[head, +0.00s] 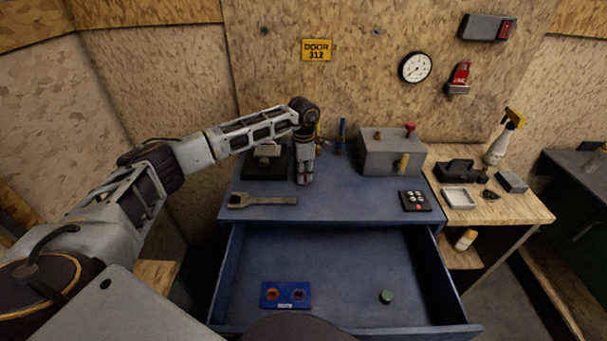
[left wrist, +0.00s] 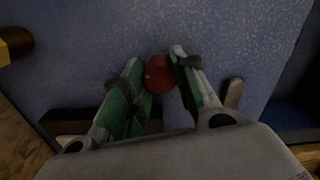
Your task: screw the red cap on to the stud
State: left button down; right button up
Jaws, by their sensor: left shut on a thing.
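My left gripper (head: 304,178) points down over the blue bench top (head: 345,205), left of the grey box. In the left wrist view the green-lined fingers (left wrist: 165,85) are shut on the round red cap (left wrist: 159,73), which shows between the fingertips above the blue surface. The cap is hidden by the gripper in the head view. I cannot clearly pick out the stud; a small brownish post (head: 377,135) and a red-topped knob (head: 410,129) stand on the grey box (head: 388,155). My right gripper is not in view.
A wrench (head: 262,200) lies at the bench's front left. The bench middle is clear.

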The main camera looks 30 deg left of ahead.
pick_arm(q)
jog(key=shift+m+b, duration=0.35)
jog(key=shift+m, duration=1.75)
jog(key=c, duration=1.1)
grip_release()
jog(key=shift+o, duration=0.2)
jog(key=shift+c, duration=0.7)
